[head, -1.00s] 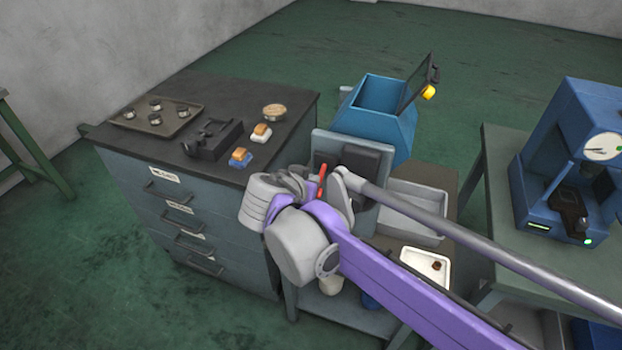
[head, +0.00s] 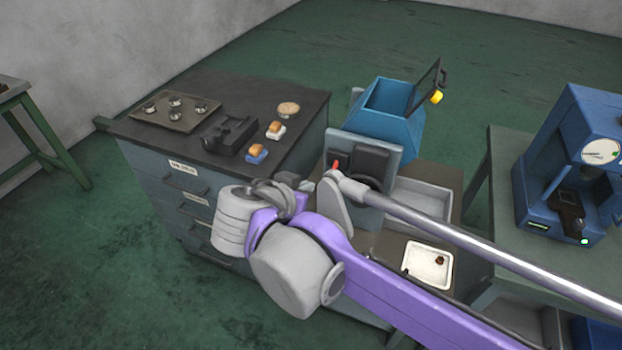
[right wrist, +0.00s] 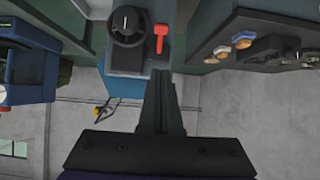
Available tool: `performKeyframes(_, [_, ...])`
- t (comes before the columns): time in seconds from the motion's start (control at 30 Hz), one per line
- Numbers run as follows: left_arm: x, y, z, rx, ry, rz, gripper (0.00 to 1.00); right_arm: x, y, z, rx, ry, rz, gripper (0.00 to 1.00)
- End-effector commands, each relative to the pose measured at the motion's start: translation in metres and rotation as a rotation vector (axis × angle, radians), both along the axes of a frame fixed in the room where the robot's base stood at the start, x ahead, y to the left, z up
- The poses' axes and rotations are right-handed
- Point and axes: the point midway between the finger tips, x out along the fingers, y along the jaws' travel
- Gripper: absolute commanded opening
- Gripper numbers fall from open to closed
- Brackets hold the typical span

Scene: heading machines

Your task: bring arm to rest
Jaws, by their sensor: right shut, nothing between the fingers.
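My right arm (head: 400,285), with purple and grey links, comes in from the lower right in the head view. Its wrist is in front of the drawer cabinet and the machine panel. My right gripper (head: 303,185) is mostly hidden behind the wrist links there. In the right wrist view the dark fingers of the right gripper (right wrist: 160,82) are together, with nothing between them. Beyond the fingertips is a grey panel with a black knob (right wrist: 126,25) and a red lever (right wrist: 161,38). My left gripper is not in view.
A dark-topped drawer cabinet (head: 265,95) bears a tray (head: 150,119), a black fixture (head: 229,133) and small blocks. A blue bin (head: 391,97) stands behind the panel (head: 395,155). A blue machine (head: 550,150) stands on the right table. Open green floor lies at left.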

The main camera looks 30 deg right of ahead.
Motion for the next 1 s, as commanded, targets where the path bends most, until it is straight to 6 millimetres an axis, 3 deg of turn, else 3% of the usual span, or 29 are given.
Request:
performKeyframes(0.53, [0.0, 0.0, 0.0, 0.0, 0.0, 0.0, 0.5, -0.002, 0.001, 0.001, 0.0, 0.001, 0.001, 0.0])
performKeyframes(0.63, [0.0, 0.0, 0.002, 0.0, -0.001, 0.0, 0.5, -0.008, -0.002, -0.008, 0.005, 0.04, 0.016, 0.0])
performKeyframes(0.77, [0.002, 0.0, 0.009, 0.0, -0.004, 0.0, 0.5, -0.032, -0.011, -0.042, 0.041, 0.195, 0.102, 0.0])
performKeyframes(0.87, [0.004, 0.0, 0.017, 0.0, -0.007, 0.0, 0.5, -0.061, -0.015, -0.08, 0.095, 0.344, 0.232, 0.0])
performKeyframes(1.0, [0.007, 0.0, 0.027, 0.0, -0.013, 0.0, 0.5, -0.099, -0.007, -0.126, 0.172, 0.472, 0.466, 0.0])
